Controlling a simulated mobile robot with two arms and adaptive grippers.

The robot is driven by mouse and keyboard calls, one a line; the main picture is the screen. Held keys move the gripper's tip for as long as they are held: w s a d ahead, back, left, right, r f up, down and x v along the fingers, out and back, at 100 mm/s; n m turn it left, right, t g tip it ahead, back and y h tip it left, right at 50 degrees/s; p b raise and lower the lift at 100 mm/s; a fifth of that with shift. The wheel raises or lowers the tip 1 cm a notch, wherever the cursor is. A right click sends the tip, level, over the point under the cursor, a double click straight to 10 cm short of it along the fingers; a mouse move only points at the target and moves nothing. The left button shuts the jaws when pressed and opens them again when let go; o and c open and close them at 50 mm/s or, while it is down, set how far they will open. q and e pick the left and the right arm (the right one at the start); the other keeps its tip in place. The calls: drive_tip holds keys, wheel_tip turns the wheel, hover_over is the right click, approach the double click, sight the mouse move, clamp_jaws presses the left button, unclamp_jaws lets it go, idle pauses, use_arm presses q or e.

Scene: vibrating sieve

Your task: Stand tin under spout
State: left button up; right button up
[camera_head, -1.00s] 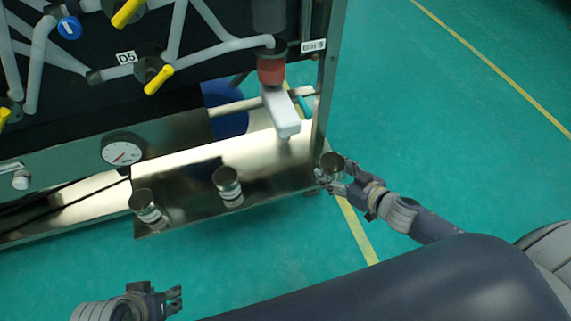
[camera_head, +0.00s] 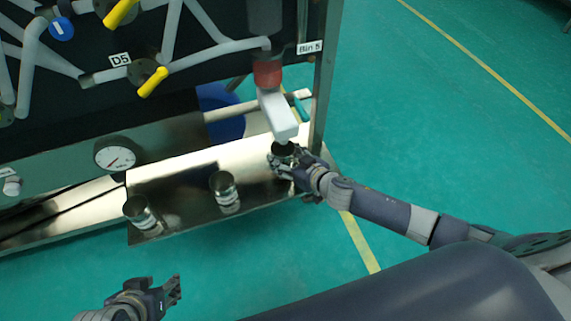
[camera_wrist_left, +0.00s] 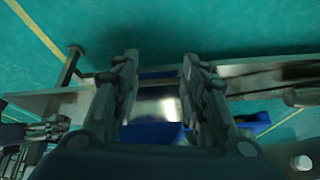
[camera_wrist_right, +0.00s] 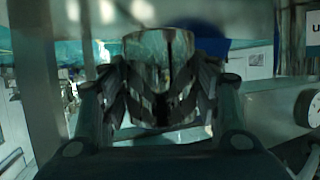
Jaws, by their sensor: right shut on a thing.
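My right gripper (camera_head: 290,165) is shut on a metal tin (camera_head: 284,149), which looks upright with its dark open top showing. The tin also shows between the fingers in the right wrist view (camera_wrist_right: 160,75). It is close below the white spout (camera_head: 279,116), which hangs under a red collar by the label "Bin 5". I cannot tell whether the tin's base touches the shelf. My left gripper (camera_head: 170,295) is at the lower left, empty, with its fingers apart in the left wrist view (camera_wrist_left: 158,95).
Two other tins stand on the shiny metal shelf (camera_head: 180,205), one at its middle (camera_head: 224,188) and one at its left end (camera_head: 141,213). A frame post (camera_head: 322,100) rises close to the right of the spout. A dial gauge (camera_head: 115,156) is at the left.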

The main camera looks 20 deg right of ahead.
wheel_tip(320, 180, down, 3)
drive_tip(key=shift+b, duration=0.7)
use_arm(q)
drive_tip(key=w+d+r+t+h, duration=0.1)
drive_tip(key=w+r+t, duration=0.3)
drive_tip(key=w, duration=0.4)
drive_tip(key=shift+d+r+t, duration=0.2)
drive_tip(key=shift+d+t, duration=0.1)
drive_tip(key=shift+d, duration=0.55)
drive_tip(key=shift+w, duration=0.1)
use_arm(e)
drive_tip(key=o, duration=1.2)
drive_tip(key=shift+f, duration=0.1)
drive_tip(key=shift+c, duration=0.2)
use_arm(q)
drive_tip(key=shift+w+r, duration=0.15)
